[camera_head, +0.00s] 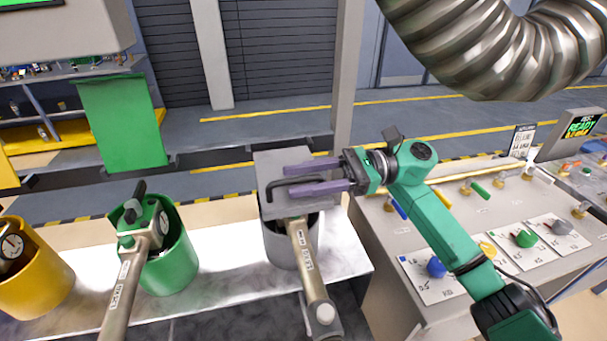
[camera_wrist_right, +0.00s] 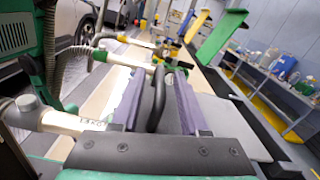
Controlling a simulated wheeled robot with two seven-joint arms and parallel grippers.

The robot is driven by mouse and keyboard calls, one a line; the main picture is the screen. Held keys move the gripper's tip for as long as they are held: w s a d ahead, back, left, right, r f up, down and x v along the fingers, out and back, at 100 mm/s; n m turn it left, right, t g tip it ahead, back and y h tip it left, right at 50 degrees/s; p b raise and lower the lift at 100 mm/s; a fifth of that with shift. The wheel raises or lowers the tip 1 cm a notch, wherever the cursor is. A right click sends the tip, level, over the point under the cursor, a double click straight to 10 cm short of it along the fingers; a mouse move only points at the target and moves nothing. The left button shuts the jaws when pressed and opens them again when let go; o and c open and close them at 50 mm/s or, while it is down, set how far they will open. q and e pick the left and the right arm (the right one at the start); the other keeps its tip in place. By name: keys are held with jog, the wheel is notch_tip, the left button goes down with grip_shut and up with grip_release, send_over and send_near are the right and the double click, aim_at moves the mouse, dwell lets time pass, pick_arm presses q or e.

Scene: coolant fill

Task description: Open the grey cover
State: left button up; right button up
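The grey cover (camera_head: 270,163) is a square plate with a black bar handle (camera_head: 284,183), above the grey pot (camera_head: 282,247). A dark gap shows under the cover's near edge; its exact tilt is hard to tell. My right gripper (camera_head: 290,181) reaches in from the right with its purple fingers along the handle. In the right wrist view the black handle (camera_wrist_right: 159,98) stands between the two fingers, with gaps on both sides, so the gripper is open around it. The cover's grey plate (camera_wrist_right: 232,122) shows to the right there. My left gripper is not in view.
A green pot (camera_head: 176,262) and a yellow pot (camera_head: 45,277) stand to the left. An upright green panel (camera_head: 125,122) is behind the green pot. A control console (camera_head: 440,235) is on the right, under my right arm.

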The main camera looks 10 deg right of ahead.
grip_shut()
dwell(1.3)
